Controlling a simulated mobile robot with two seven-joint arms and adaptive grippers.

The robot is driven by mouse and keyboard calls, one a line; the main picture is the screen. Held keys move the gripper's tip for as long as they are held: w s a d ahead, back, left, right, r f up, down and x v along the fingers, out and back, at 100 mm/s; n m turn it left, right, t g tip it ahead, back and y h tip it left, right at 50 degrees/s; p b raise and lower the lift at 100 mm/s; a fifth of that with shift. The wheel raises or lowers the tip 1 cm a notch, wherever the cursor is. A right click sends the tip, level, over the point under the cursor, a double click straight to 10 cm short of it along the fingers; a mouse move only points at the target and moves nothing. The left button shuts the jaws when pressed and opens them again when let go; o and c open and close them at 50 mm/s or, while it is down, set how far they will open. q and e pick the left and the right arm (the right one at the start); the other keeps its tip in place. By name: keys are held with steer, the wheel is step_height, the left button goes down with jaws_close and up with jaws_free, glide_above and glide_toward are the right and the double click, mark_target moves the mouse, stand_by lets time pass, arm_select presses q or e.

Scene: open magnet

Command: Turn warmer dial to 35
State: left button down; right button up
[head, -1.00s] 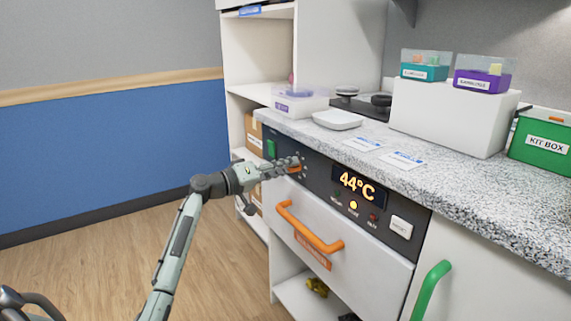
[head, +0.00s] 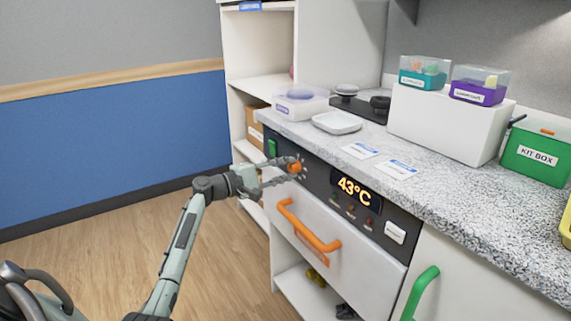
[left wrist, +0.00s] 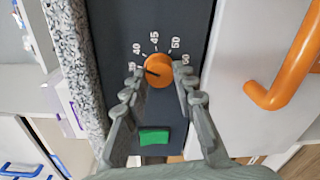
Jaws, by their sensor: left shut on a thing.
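The orange warmer dial (head: 296,167) sits on the dark panel of the warmer. In the left wrist view, the dial (left wrist: 158,70) has a dark pointer mark directed left, at about the 35 label; labels 40, 45, 50 and 60 curve around it. My left gripper (head: 283,170) is at the dial, with its fingertips (left wrist: 160,73) on either side, shut on it. My right gripper is not in view.
An orange drawer handle (head: 308,228) sticks out below the panel, and a green handle (head: 420,290) is to the right. A green switch (left wrist: 154,137) is beside the dial. The speckled counter (head: 450,205) above holds boxes and a white tray (head: 337,122).

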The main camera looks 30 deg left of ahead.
arm_select(q)
steer(key=shift+n, duration=2)
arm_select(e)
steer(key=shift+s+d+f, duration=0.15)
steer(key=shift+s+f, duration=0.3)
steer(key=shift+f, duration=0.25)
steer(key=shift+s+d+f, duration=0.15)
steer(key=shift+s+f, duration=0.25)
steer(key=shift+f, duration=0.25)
arm_select(q)
steer(key=c, duration=1.2)
jaws_free()
steer(key=shift+f, duration=0.1)
steer(key=v, duration=1.2)
